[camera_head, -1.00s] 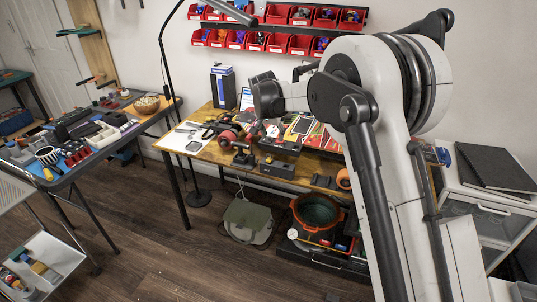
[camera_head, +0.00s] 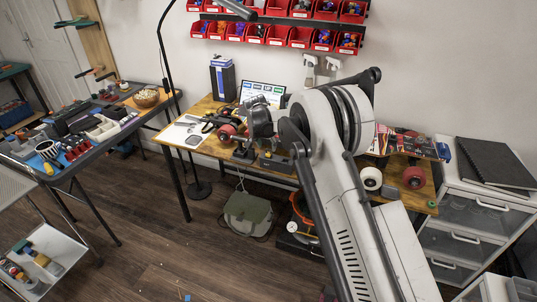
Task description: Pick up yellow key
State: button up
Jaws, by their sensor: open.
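I cannot make out a yellow key in this view. The wooden workbench (camera_head: 205,107) stands against the wall, and my arm covers much of its middle. My gripper (camera_head: 268,141) is at the end of the dark wrist, over the left-middle part of the bench. It is small and dark against the clutter, and its fingertips are hard to separate from the things behind. It is open, and I see nothing held in it.
Red bins (camera_head: 277,34) hang on the wall. A tablet (camera_head: 262,93), a dark box (camera_head: 222,80) and red wheels (camera_head: 414,177) stand on the bench. A cluttered table (camera_head: 75,172) is at left, a drawer cabinet (camera_head: 463,213) at right. The floor (camera_head: 150,245) between is mostly clear.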

aim_at(268, 151)
jog(key=shift+p+x, duration=0.45)
jog(key=shift+x, duration=2.2)
grip_shut()
